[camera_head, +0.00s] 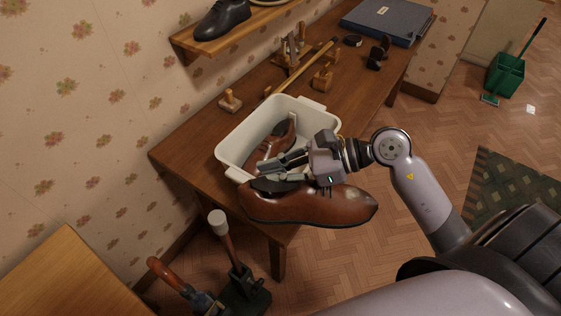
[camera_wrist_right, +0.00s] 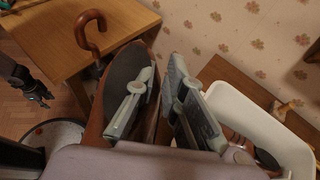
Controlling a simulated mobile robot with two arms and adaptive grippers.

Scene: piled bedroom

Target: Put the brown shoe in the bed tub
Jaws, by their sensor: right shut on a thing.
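A brown leather shoe (camera_head: 305,205) hangs in front of the near side of the white tub (camera_head: 228,138), outside it and above the floor. My right gripper (camera_head: 278,170) is shut on the shoe near its dark opening. In the right wrist view, my right gripper's fingers (camera_wrist_right: 165,100) stand on either side of a strip of the shoe (camera_wrist_right: 97,120); the exact contact is partly hidden. The tub (camera_wrist_right: 248,110) is to the right there. Another brown shoe (camera_head: 272,148) lies inside the tub, partly hidden by my gripper.
The tub stands on a wooden table (camera_head: 186,150) with small wooden items and a blue case (camera_head: 388,20) farther back. A black shoe (camera_head: 222,20) is on the wall shelf. A stand with handled items (camera_head: 243,285) is below, near the table's front leg.

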